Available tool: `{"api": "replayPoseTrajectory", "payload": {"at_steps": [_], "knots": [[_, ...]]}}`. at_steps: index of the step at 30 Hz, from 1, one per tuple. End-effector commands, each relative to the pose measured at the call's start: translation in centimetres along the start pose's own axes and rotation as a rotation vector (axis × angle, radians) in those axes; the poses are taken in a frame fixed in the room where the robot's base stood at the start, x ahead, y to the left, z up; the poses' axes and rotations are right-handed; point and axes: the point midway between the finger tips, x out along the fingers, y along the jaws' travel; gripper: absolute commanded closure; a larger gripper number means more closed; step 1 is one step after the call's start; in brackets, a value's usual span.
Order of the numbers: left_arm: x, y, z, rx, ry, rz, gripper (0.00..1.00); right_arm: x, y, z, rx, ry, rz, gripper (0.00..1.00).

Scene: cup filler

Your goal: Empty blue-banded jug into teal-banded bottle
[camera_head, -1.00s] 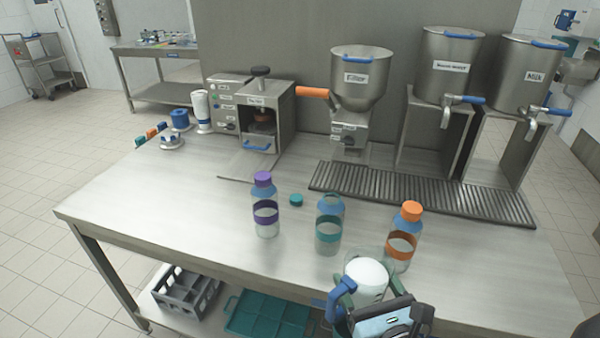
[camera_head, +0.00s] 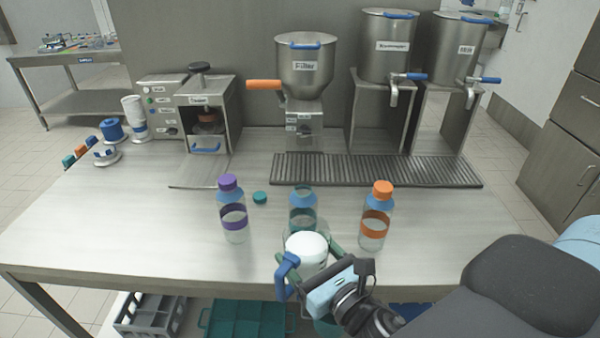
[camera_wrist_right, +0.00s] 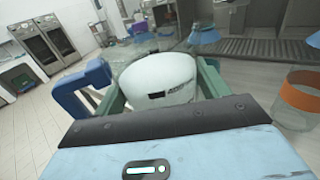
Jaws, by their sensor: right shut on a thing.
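The jug (camera_head: 306,250), white inside with a blue handle (camera_head: 285,272), is held at the table's front edge by my right gripper (camera_head: 309,254). The green fingers are shut around its sides. The wrist view also shows the jug (camera_wrist_right: 160,78) between the fingers (camera_wrist_right: 160,92); whether it is slightly tilted I cannot tell. The teal-banded bottle (camera_head: 302,198) stands upright and uncapped just behind the jug, which hides its lower part. Whether they touch is unclear. A teal cap (camera_head: 260,198) lies on the table left of the bottle. My left gripper is out of view.
A purple-capped bottle (camera_head: 233,212) stands to the left and an orange-capped bottle (camera_head: 376,216) close by on the right. Behind are a drip grate (camera_head: 375,170), a filler hopper (camera_head: 305,70) and two steel dispensers.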

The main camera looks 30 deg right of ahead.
Motion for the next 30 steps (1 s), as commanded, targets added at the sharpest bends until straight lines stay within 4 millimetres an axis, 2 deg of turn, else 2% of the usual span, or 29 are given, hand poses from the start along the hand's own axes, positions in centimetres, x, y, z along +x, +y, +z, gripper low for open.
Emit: {"api": "replayPoseTrajectory", "payload": {"at_steps": [8, 15, 24, 30], "knots": [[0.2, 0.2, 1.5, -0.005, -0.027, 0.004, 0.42, 2.8, -0.8, 3.7, -0.014, -0.006, 0.209, 0.65], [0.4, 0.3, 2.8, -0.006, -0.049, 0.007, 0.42, 4.6, -1.6, 8.0, -0.014, -0.005, 0.390, 0.65], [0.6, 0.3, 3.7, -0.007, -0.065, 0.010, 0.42, 5.0, -2.4, 13.1, -0.006, -0.003, 0.529, 0.65], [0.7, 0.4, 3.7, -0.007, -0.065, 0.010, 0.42, 5.0, -2.5, 14.2, -0.001, -0.003, 0.550, 0.65]]}}
